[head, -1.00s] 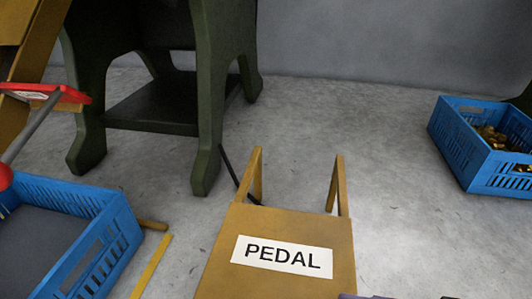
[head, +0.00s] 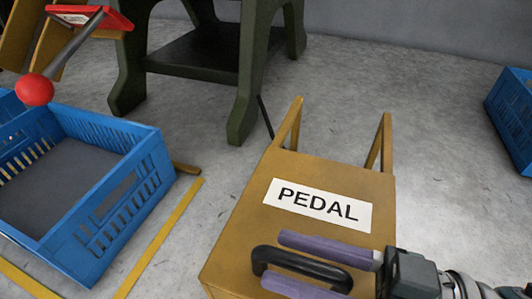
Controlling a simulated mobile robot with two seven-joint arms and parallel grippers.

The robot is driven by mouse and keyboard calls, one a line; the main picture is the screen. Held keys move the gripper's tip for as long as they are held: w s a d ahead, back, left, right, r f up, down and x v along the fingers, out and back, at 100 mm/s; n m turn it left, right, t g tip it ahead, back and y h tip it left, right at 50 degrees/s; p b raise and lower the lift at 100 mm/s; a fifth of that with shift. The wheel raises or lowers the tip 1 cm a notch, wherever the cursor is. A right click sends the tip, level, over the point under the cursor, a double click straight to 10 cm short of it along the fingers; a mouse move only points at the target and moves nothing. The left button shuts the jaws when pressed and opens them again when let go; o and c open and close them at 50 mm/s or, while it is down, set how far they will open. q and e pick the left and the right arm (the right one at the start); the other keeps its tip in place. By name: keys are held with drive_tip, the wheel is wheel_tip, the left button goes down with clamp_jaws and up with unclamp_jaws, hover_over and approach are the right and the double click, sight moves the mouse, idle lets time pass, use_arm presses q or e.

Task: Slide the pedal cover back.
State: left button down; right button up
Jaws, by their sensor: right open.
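The pedal cover (head: 239,235) is a yellow-brown box with a white label reading PEDAL, low in the middle of the head view. Two rails (head: 284,128) stick out from its far side toward the green machine. A black handle (head: 262,262) is on its top, nearer to me than the label. My right gripper (head: 274,258) comes in from the right, with its two purple fingers apart, one on the far side of the handle bar and one on the near side. I cannot tell whether they touch it. My left gripper is out of view.
A dark green machine stand (head: 247,80) is behind the cover. An empty-looking blue crate (head: 105,215) is at left, below a lever with a red ball knob (head: 34,90). Another blue crate (head: 510,115) is at the right edge. Yellow floor tape (head: 160,238) runs beside the left crate.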

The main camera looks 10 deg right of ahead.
drive_tip(key=shift+c, duration=0.4)
drive_tip(key=shift+d, duration=0.1)
clamp_jaws()
idle(0.8)
